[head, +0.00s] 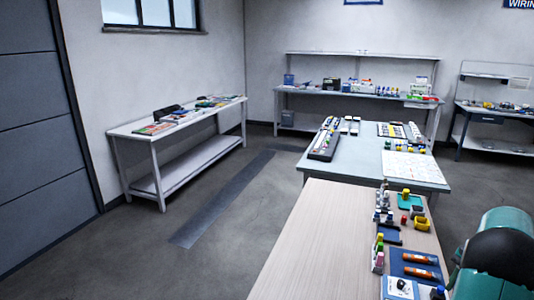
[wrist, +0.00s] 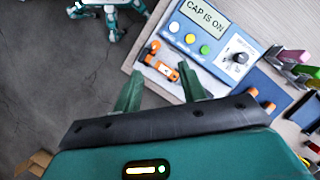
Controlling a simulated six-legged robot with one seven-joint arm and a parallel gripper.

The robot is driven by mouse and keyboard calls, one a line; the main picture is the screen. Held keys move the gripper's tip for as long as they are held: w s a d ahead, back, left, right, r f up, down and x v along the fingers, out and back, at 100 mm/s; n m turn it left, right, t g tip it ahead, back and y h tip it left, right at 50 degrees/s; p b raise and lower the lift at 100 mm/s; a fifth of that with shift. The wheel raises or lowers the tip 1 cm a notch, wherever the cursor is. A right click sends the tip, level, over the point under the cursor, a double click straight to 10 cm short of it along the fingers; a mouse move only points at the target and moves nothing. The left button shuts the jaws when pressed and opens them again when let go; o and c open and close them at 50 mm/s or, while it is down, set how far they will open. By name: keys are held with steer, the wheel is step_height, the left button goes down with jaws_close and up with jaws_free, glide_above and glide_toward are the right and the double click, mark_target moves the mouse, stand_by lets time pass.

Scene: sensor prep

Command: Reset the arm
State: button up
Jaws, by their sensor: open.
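My gripper (wrist: 160,70) shows in the wrist view with its two green fingers apart and nothing held between them. An orange and white part (wrist: 158,66) lies on a pale surface just beyond the fingertips; whether the fingers touch it I cannot tell. My teal and black arm shows at the lower right of the head view, but the gripper itself cannot be made out there.
A blue panel (wrist: 180,17) reading "CAP IS ON" has coloured buttons and a black knob (wrist: 237,58). The wooden table (head: 315,240) carries a blue mat (head: 398,265) with orange items. Its left part is bare. A grey table (head: 355,155) stands behind; open floor lies left.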

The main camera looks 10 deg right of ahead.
steer(key=w+a+r+n+t+h, duration=0.1)
steer(key=a+r+n, duration=0.1)
steer(key=a+r, duration=0.45)
steer(key=w+a+r+n+h, duration=0.1)
steer(key=a+r+n, duration=0.15)
steer(key=a, duration=0.65)
steer(key=w+a+r+n+t+h, duration=0.1)
steer(key=w+a+r+n, duration=0.1)
steer(key=a+r, duration=0.5)
steer(key=s+a+n+t, duration=0.1)
steer(key=s+a+n, duration=0.1)
steer(key=s+a, duration=0.2)
steer(key=s+a+n+t, duration=0.2)
steer(key=s+a, duration=0.3)
steer(key=a, duration=0.6)
steer(key=s+a+n+t+h, duration=0.1)
steer(key=s+a+n, duration=0.3)
steer(key=a, duration=0.4)
steer(key=shift+s+a+t, duration=0.15)
steer(key=shift+s+t, duration=0.15)
steer(key=shift+s, duration=0.25)
steer(key=shift+f+n, duration=0.1)
steer(key=shift+n, duration=0.15)
steer(key=shift+c, duration=0.5)
steer(key=shift+d, duration=0.2)
